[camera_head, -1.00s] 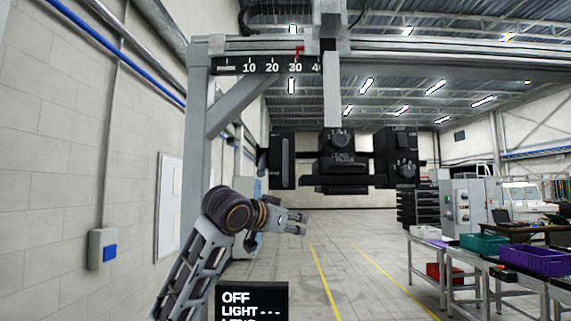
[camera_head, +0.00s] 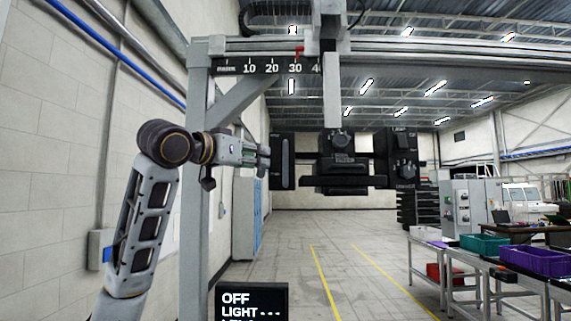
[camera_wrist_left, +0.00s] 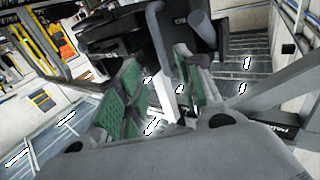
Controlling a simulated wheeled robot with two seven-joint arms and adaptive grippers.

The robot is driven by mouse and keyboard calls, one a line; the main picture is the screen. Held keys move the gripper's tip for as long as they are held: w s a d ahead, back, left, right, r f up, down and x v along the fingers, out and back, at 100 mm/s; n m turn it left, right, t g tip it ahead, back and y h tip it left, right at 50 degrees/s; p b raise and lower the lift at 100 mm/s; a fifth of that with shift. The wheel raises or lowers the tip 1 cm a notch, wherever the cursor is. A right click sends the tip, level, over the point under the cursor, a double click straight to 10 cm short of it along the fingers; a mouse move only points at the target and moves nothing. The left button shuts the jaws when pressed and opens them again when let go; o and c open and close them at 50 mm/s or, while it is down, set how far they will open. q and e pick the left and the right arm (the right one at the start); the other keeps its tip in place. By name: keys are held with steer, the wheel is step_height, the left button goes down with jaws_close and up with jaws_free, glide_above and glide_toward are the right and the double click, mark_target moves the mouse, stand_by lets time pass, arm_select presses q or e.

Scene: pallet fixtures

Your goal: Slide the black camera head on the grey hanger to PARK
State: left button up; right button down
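The black camera head (camera_head: 343,175) hangs from the grey hanger (camera_head: 331,90), with dials on its middle and right parts. Its left panel (camera_head: 276,140) has an upright grey handle (camera_head: 285,163). My left gripper (camera_head: 263,156) is level with this panel, just left of the handle. In the left wrist view, the green-padded fingers (camera_wrist_left: 158,92) are apart, and a grey bar (camera_wrist_left: 155,40) shows between them in front of the black head (camera_wrist_left: 108,25). I cannot tell whether they touch it. The scale's PARK mark (camera_head: 226,69) is at its left end. My right gripper is out of view.
The red pointer (camera_head: 299,51) is near 30 on the scale. A grey gantry post (camera_head: 197,230) with a diagonal brace stands left, close to my left arm. A dark display (camera_head: 252,301) reading OFF is below. Tables with bins (camera_head: 540,260) stand right.

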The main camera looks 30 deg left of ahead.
mark_target(284, 162)
arm_select(q)
steer(key=shift+w, duration=0.1)
steer(key=w+p, duration=0.1)
steer(key=w, duration=0.3)
steer(key=w+p, duration=0.1)
steer(key=w, duration=0.3)
steer(key=w+p, duration=0.2)
steer(key=w, duration=0.2)
steer(key=shift+w+d, duration=0.1)
steer(key=shift+d, duration=0.15)
steer(key=shift+w, duration=0.7)
jaws_close()
